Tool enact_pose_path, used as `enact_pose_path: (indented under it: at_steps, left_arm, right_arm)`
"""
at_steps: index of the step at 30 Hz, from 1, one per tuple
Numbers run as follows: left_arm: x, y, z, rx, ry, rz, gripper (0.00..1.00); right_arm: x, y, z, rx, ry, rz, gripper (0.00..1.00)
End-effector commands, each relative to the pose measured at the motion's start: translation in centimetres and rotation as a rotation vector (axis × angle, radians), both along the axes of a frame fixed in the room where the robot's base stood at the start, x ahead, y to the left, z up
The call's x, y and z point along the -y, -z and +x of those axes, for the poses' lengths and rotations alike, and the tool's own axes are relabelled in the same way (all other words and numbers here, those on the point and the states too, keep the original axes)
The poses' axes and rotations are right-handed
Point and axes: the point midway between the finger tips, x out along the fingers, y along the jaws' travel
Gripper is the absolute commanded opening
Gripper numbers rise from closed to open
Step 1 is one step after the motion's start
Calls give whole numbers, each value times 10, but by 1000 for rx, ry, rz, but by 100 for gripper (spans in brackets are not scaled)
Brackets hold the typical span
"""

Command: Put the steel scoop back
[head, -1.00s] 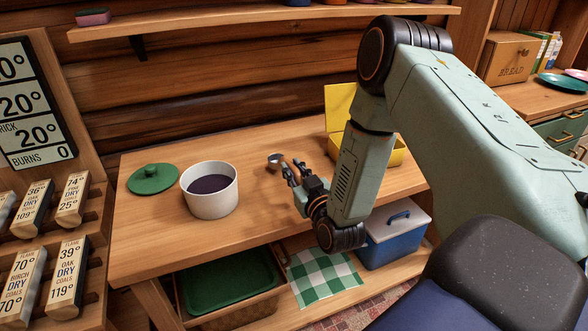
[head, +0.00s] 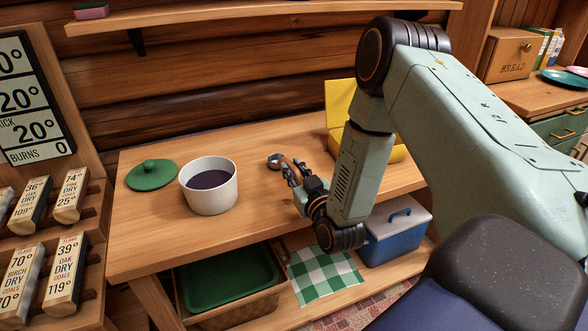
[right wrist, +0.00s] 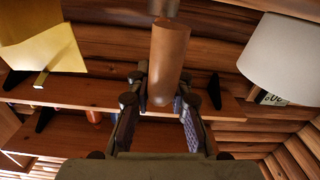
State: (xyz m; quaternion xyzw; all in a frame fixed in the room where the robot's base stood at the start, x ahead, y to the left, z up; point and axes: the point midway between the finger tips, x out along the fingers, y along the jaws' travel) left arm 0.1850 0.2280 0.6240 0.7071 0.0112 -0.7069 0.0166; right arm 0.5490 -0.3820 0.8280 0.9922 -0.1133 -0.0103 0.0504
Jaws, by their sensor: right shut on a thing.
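The steel scoop (head: 274,160) has a small metal bowl and a wooden handle, and it is at the table's middle, right of the white pot. My right gripper (head: 294,172) is shut on its handle. In the right wrist view the wooden handle (right wrist: 168,62) stands between the fingers (right wrist: 160,105), and the bowl is mostly cut off at the top edge. I cannot tell whether the scoop touches the table. The white pot (head: 212,200) is open, with dark purple contents (head: 208,179). My left gripper is not in view.
A green lid (head: 151,175) lies left of the pot. A yellow open box (head: 340,100) stands behind my right arm. Below the table are a green tray (head: 228,278), a checked cloth (head: 323,275) and a blue cooler (head: 397,238). The table's front middle is clear.

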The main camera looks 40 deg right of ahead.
Motion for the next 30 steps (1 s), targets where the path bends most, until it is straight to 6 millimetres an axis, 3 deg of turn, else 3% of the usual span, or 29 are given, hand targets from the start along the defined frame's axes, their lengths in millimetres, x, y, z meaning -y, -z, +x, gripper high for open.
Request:
enact_pose_path:
  at_steps: [8,9,17,26,30]
  left_arm:
    - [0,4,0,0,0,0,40]
    - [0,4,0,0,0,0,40]
    - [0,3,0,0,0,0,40]
    - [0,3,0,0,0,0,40]
    - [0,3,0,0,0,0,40]
  right_arm:
    - [0,5,0,0,0,0,0]
    - [0,5,0,0,0,0,23]
    - [0,4,0,0,0,0,45]
    - [0,5,-1,-1,0,0,46]
    - [-2,5,-11,-3,0,1,46]
